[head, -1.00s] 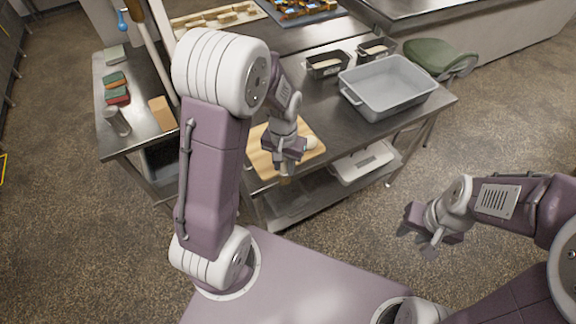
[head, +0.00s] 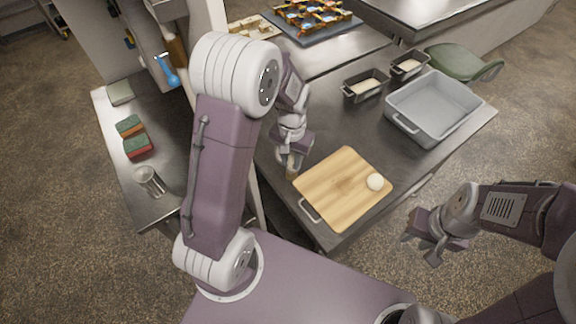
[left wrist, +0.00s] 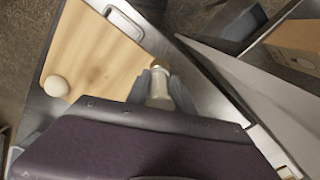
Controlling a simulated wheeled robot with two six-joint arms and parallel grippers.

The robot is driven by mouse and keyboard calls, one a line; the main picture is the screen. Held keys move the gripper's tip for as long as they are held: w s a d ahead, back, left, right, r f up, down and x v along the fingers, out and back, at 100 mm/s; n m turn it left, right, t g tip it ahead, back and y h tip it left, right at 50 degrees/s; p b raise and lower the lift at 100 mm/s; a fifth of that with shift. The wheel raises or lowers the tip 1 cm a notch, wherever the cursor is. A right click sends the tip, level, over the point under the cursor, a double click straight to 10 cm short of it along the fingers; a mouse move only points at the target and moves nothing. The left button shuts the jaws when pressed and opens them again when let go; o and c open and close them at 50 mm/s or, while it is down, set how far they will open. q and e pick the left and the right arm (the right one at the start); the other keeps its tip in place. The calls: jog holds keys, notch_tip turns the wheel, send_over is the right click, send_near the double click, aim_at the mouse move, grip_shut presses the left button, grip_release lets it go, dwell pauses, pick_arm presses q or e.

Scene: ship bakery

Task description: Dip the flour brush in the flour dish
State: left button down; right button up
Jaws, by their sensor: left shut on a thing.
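My left gripper (head: 291,158) is shut on the flour brush, just off the left edge of the wooden board in the head view. The brush's pale, stubby end (head: 291,174) shows below the fingers. In the left wrist view the brush (left wrist: 158,86) stands between the fingers of the gripper (left wrist: 158,92), beside the board's edge. My right gripper (head: 422,243) is open and empty, in front of the bench. I cannot pick out the flour dish; my left arm hides part of the bench.
The wooden board (head: 335,195) carries a round pale dough ball (head: 375,182). Two dark tins with pale contents (head: 365,88) (head: 409,67) and a grey tub (head: 437,108) stand behind. A side counter (head: 118,108) holds sponges (head: 138,146) and a metal cup (head: 150,181).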

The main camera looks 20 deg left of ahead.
pick_arm(q)
jog(key=w+a+r+p, duration=0.3)
jog(key=w+a+p, duration=0.2)
jog(key=w+p, duration=0.45)
jog(key=f+b, duration=0.2)
jog(key=w+f+b, duration=0.1)
jog(key=f+b, duration=0.3)
jog(key=shift+w+a+f, duration=0.25)
jog(key=shift+w, duration=0.05)
jog(key=shift+f+b, duration=0.45)
jog(key=shift+b, duration=0.1)
dwell(0.5)
jog(key=shift+s+f, duration=0.1)
dwell(0.9)
notch_tip(320, 180, up, 7)
jog(key=p, duration=0.5)
jog(key=shift+p, duration=0.35)
